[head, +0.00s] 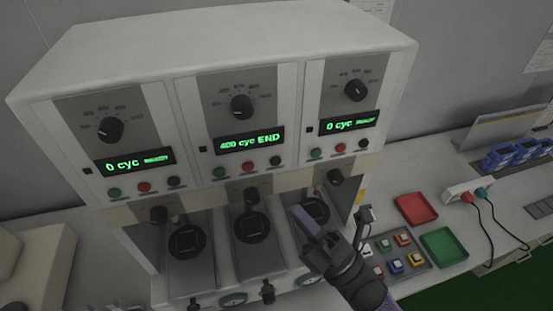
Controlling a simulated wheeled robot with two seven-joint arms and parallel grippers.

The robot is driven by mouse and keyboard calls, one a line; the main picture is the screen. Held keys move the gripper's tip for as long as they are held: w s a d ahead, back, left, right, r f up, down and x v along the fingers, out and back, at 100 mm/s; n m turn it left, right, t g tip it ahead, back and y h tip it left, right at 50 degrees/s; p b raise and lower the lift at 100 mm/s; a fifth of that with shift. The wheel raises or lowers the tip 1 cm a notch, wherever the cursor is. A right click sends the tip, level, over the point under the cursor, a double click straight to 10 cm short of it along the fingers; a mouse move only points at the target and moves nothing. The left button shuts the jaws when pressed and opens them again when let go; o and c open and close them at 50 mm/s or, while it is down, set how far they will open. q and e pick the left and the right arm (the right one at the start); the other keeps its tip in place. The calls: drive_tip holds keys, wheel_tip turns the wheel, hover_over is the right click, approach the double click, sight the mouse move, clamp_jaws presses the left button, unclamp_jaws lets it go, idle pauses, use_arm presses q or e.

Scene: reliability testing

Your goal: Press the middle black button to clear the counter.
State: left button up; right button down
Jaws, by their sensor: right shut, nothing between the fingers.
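The white test machine (235,45) has three control panels side by side. The middle panel has a dial (241,107), a display (249,141) reading "400 cyc END", and a row of green, red and black buttons. The middle black button (276,161) is at the right end of that row and is uncovered. My right gripper (299,216) is shut and empty, in front of the machine, below and slightly right of the black button and apart from it in the picture. My left gripper is out of view.
The left display (134,162) and right display (348,122) both read "0 cyc". Black knobs stick out below the panels. A red tray (415,208), a green tray (443,247) and a board of coloured buttons (396,255) lie to the right. Cables lead from a white socket block (468,191).

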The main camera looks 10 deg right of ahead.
sight(276, 161)
drive_tip(key=w+b, duration=0.3)
drive_tip(key=w, duration=0.5)
drive_tip(key=shift+w+a, duration=0.15)
drive_tip(key=shift+w, duration=0.15)
drive_tip(key=shift+w+b, duration=0.15)
drive_tip(key=shift+b, duration=0.25)
idle(1.3)
drive_tip(key=shift+w, duration=0.25)
drive_tip(key=shift+w+b, duration=0.35)
drive_tip(key=shift+b, duration=0.05)
idle(0.6)
drive_tip(key=shift+s, duration=0.1)
drive_tip(key=shift+s+p, duration=0.35)
drive_tip(key=shift+s, duration=0.35)
